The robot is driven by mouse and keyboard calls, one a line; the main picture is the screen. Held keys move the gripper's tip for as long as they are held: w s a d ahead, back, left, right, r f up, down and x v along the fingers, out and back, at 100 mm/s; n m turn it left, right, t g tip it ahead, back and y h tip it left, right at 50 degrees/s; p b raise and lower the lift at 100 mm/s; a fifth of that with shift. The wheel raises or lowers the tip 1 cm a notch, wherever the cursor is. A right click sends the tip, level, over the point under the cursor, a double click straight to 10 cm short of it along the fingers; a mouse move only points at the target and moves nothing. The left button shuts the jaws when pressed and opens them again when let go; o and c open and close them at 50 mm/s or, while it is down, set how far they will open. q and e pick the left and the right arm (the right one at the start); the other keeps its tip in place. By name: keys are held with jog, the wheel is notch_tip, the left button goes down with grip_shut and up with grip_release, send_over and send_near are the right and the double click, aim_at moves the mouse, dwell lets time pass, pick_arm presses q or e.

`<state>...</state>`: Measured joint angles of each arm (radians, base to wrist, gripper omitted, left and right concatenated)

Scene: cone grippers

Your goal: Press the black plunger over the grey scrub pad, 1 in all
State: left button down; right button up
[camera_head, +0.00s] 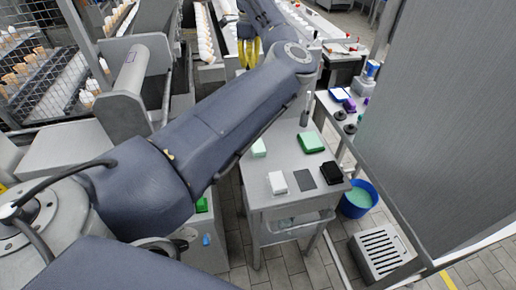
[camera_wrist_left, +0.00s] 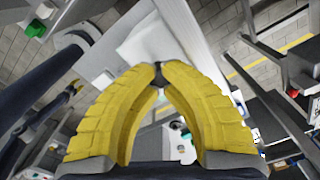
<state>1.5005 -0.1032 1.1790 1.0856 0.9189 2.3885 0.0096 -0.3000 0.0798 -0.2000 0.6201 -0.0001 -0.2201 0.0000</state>
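My left gripper (camera_head: 249,54) has yellow fingers and is at the top of the head view, beyond the bend of my arm and away from the small table's pads. In the left wrist view its fingers (camera_wrist_left: 159,74) arch together and meet at the tips. A small dark bit shows at the tips; I cannot tell if it is a separate thing. A flat grey pad (camera_head: 304,179) lies on the table's near part. An upright grey holder (camera_head: 304,118) with a dark rod stands at the table's far right; I cannot tell whether this is the plunger.
The grey table (camera_head: 264,199) also bears a white pad (camera_head: 277,182), a black block (camera_head: 331,173) and a green pad (camera_head: 311,142). A blue bucket (camera_head: 357,203) stands on the floor at its right. A large grey panel (camera_head: 440,130) rises on the right.

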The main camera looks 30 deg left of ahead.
pick_arm(q)
jog(key=shift+r, duration=2.45)
notch_tip(320, 180, up, 6)
jog(key=shift+a, duration=0.1)
dwell(0.5)
